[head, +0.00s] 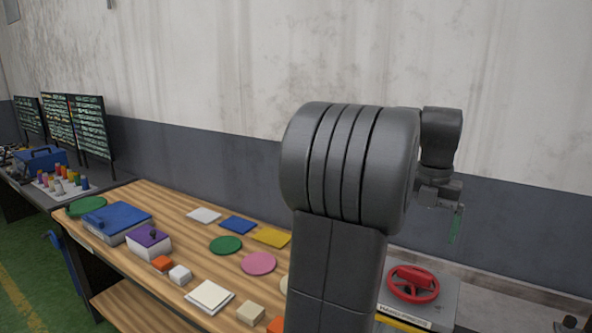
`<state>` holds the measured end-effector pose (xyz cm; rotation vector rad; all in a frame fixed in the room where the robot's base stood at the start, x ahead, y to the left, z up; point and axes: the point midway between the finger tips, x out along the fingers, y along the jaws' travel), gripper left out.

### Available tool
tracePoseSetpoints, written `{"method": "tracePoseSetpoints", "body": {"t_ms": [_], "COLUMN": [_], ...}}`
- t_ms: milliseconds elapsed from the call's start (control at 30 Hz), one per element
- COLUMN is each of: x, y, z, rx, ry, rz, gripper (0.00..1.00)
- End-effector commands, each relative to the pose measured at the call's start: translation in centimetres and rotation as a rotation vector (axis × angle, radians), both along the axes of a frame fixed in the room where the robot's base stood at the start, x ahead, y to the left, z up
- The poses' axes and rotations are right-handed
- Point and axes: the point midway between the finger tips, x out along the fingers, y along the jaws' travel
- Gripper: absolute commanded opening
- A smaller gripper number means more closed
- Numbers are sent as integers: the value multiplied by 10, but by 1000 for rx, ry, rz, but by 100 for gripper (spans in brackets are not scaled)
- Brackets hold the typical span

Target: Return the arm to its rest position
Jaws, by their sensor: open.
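My arm rises in the foreground, bent, with its thick dark elbow filling the middle of the head view. My gripper (447,215) hangs at the right end of the arm, pointing down, in front of the wall. It is open, and a narrow green finger shows at its lower right. It is above the level of the red handwheel and apart from it. No object shows between its fingers. The arm hides part of the bench behind it.
A wooden bench (125,245) carries a blue-lidded box (115,222), a purple-topped box (149,241), coloured discs, tiles and small blocks. A red handwheel (413,284) sits on a grey box at the lower right. A darker table with bins and pegs (62,187) stands at left.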

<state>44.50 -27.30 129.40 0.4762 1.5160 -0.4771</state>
Motion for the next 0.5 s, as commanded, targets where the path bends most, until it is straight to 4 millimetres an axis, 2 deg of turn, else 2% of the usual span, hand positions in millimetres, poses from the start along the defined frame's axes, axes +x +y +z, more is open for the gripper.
{"method": "tracePoseSetpoints", "body": {"t_ms": [100,500], "x": [0,-1], "y": [0,0], "z": [20,-59], "rx": [-2,3], "ry": [-2,5], "rz": [0,0], "gripper": [95,95]}}
